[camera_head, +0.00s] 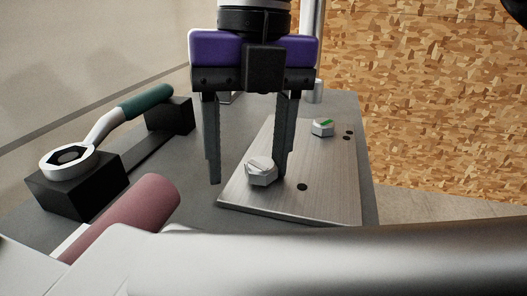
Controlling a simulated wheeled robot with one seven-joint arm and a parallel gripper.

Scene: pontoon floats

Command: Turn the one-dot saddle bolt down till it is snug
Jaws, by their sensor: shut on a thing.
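The one-dot saddle bolt (261,173) is a pale metal hex head with a light stripe on top, at the near left of a flat metal plate (328,205). One dark dot (302,187) is beside it on the plate. My gripper (247,182) points down with its fingers on either side of this bolt head, shut on it. The right finger is close against the head and partly behind it; the left finger looks farther off in this view. The bolt's shank and the seating under the head are hidden.
At left, a ring wrench (68,158) with a green handle rests on black blocks (80,192). A dull red handle (140,210) is nearer. My arm covers the front.

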